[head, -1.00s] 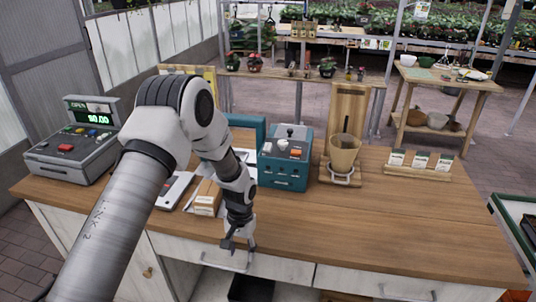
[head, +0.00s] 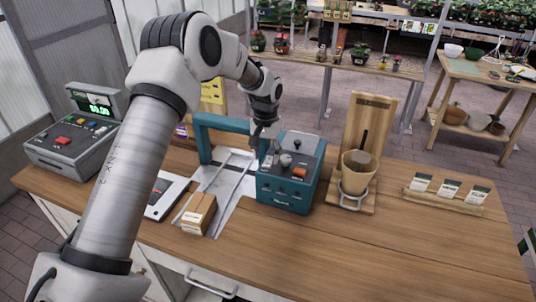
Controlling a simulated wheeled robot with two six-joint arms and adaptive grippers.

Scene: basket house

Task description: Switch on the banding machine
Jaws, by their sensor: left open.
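The banding machine (head: 290,198) is a teal box with a teal arch (head: 222,121) on its left, standing on the wooden counter. Its dark sloped top carries an orange button (head: 299,173), a pale round knob (head: 285,160) and a dark knob at the back. More small controls sit on its front face. My left gripper (head: 267,150) is open and points down over the left back of the box, close to the arch. Its fingertips are small and dark, and I cannot tell whether they touch the machine. My right gripper is out of view.
A small brown carton (head: 198,213) lies on the pale plate before the arch. A cash register (head: 72,137) stands at the left. A wooden stand with a tan pot (head: 358,172) is right of the machine, with a seed-packet rack (head: 445,200) beyond. The front right counter is clear.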

